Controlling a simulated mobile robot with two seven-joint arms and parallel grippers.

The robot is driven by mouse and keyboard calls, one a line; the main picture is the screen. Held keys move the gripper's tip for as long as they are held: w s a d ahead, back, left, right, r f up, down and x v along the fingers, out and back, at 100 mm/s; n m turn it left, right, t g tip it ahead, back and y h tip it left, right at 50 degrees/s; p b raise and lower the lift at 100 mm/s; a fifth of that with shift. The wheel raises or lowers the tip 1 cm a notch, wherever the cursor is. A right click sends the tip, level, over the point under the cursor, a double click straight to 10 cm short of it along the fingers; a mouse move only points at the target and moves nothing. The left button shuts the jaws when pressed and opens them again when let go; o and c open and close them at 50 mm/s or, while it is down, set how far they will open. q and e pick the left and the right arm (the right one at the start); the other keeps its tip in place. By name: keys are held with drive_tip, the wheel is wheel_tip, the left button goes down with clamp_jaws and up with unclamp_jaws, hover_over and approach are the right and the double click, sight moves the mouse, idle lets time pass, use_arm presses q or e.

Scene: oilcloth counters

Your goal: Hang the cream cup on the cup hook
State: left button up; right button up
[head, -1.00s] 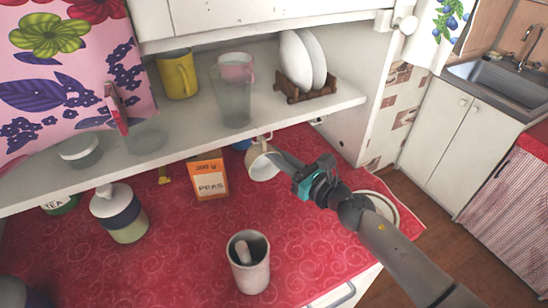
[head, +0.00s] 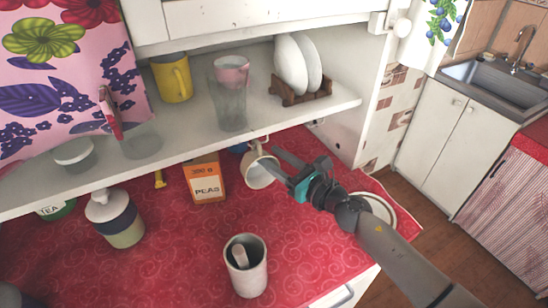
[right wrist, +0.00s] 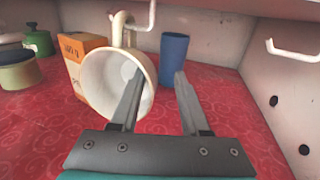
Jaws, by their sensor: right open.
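The cream cup (head: 257,175) hangs below the shelf's front edge, handle up and mouth tilted toward my right gripper. In the right wrist view, the cup (right wrist: 98,82) has its handle at a white cup hook (right wrist: 152,14), which seems to pass through the handle loop. My right gripper (head: 274,157) is open at the cup. In the right wrist view, the gripper (right wrist: 158,73) has its left finger overlapping the cup's mouth and its right finger clear to the right. Whether the left finger touches the cup I cannot tell. My left gripper is not in view.
A second, empty hook (right wrist: 290,52) is to the right. A blue cup (right wrist: 173,57) and a peas box (head: 206,182) stand behind on the red oilcloth. The shelf (head: 300,113) is close above.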

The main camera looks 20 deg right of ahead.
drive_tip(key=shift+s+d+f, duration=0.15)
drive_tip(key=shift+s+d, duration=0.1)
drive_tip(key=shift+s, duration=0.2)
drive_tip(key=b+v, duration=0.4)
drive_tip(key=v, duration=1)
drive_tip(key=shift+s+d, duration=0.1)
drive_tip(key=shift+s, duration=0.05)
